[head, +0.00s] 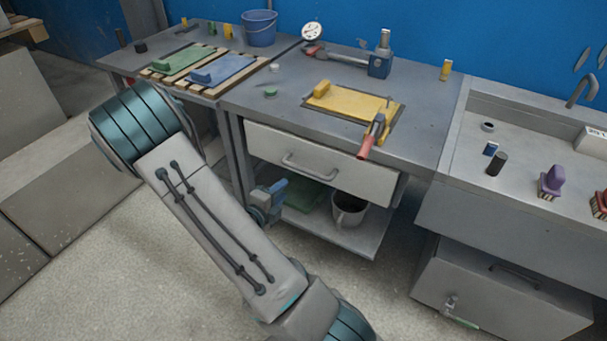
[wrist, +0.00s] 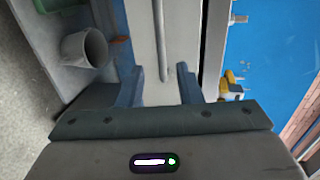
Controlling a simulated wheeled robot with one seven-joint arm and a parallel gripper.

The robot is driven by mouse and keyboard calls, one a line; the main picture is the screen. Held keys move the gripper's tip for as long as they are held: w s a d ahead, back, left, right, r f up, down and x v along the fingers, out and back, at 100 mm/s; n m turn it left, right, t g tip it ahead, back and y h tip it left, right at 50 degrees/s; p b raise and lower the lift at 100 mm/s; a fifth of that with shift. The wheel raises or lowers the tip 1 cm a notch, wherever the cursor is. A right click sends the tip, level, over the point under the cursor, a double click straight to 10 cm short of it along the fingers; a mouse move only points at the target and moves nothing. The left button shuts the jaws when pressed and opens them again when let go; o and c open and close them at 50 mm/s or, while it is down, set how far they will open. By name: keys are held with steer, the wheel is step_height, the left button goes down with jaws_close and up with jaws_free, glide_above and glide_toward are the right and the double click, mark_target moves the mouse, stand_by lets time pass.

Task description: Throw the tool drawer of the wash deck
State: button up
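A pale drawer front (head: 345,181) with a grey bar handle (head: 308,172) sits under the top of the middle bench. It looks shut or nearly so. My gripper (head: 270,200) is low in front of the bench, left of and below the handle in the head view, partly hidden by my arm. In the wrist view my gripper (wrist: 160,88) is open and empty. The drawer front (wrist: 145,30) fills the space beyond the fingers, and its handle (wrist: 163,45) lies ahead between them. I see no contact with it.
The wash deck (head: 450,205) with a tap (head: 582,90) stands at right, above a grey cabinet (head: 490,300) with its own handle. A mug (head: 347,210) stands on the shelf below the drawer. Red-handled pliers (head: 370,138) overhang the bench edge.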

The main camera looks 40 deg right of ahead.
mark_target(304, 169)
steer(key=b+x, duration=0.1)
steer(key=x, duration=1.2)
steer(key=shift+d, duration=0.3)
jaws_close()
